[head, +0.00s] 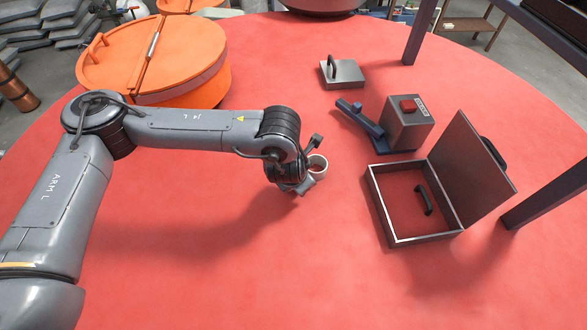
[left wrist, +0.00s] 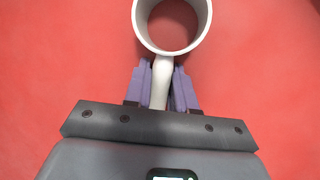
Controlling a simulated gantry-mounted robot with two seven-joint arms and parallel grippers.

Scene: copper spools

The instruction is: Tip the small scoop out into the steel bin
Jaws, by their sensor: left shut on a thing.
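The small scoop, a pale round cup (head: 318,163) with a short handle, is in my left gripper (head: 303,182) a little above the red table. In the left wrist view, the purple fingers of the gripper (left wrist: 162,82) are shut on both sides of the white handle (left wrist: 163,70), and the round rim (left wrist: 141,35) opens towards the camera. The scoop looks about upright; I cannot tell what is in it. An open steel box (head: 405,240), which looks like the steel bin, stands to the right, apart from the scoop. Its lid (head: 470,165) is raised on the right side. My right gripper is not in view.
A black handle (head: 424,200) shows inside the open box. Behind it stand a steel block with a red button (head: 407,122) and a blue lever (head: 360,117). A small steel case (head: 345,74) and an orange drum (head: 180,75) are farther back. The front table is clear.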

